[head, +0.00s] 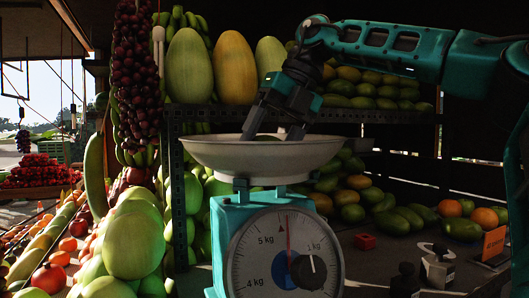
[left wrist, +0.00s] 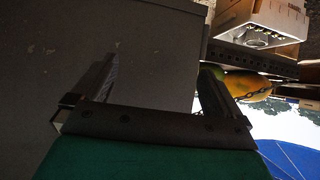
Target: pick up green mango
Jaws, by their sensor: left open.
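The scale (head: 285,250) stands in front; its needle points near the top. Large melons (head: 234,68) stand on a shelf behind, above more mangoes (head: 385,222). Red grapes (head: 137,75) hang at left. In the left wrist view a grey surface (left wrist: 60,50) fills the left side.

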